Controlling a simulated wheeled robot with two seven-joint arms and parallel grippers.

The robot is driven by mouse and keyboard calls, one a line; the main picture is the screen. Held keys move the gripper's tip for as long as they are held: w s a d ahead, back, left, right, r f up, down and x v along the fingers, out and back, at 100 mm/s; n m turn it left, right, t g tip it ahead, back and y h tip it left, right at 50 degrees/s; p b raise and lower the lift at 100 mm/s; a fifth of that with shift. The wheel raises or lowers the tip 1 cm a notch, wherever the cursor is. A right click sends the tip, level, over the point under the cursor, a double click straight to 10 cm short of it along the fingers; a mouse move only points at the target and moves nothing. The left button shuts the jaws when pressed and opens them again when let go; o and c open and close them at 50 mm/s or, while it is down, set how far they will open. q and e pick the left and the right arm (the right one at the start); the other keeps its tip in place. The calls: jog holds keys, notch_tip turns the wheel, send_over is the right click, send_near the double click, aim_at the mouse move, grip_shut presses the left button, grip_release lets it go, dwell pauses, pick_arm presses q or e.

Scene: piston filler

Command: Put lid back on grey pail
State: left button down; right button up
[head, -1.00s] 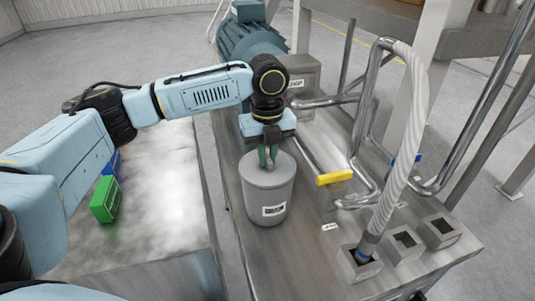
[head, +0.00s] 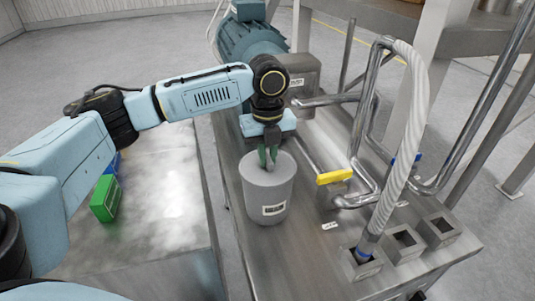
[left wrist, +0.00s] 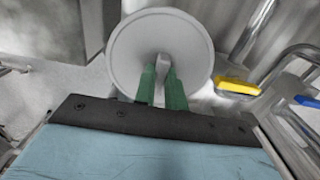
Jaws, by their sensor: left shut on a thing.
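The grey pail (head: 267,200) stands upright on the metal machine deck, with a label on its front. The round grey lid (head: 256,167) sits at the top of the pail, and I see no clear gap between them. In the left wrist view the lid (left wrist: 128,45) shows as a full disc with a raised grip in its middle. My left gripper (head: 268,163) points down from above, its green fingers shut on the lid's grip; the fingers also show in the left wrist view (left wrist: 160,80). My right gripper is not in view.
A yellow-handled valve (head: 334,177) and steel pipes are close to the right of the pail. A ribbed hose (head: 407,150) runs down to square sockets (head: 404,243) at front right. A teal motor (head: 250,40) is behind. Green box (head: 105,198) lies on the left table.

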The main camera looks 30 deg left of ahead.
pick_arm(q)
jog(key=c, duration=0.9)
grip_release()
jog(key=shift+r, duration=3.5)
jog(key=shift+c, duration=0.2)
grip_shut()
jog(key=shift+f, duration=0.2)
jog(key=shift+f+b, duration=0.35)
jog(key=shift+f, duration=2.25)
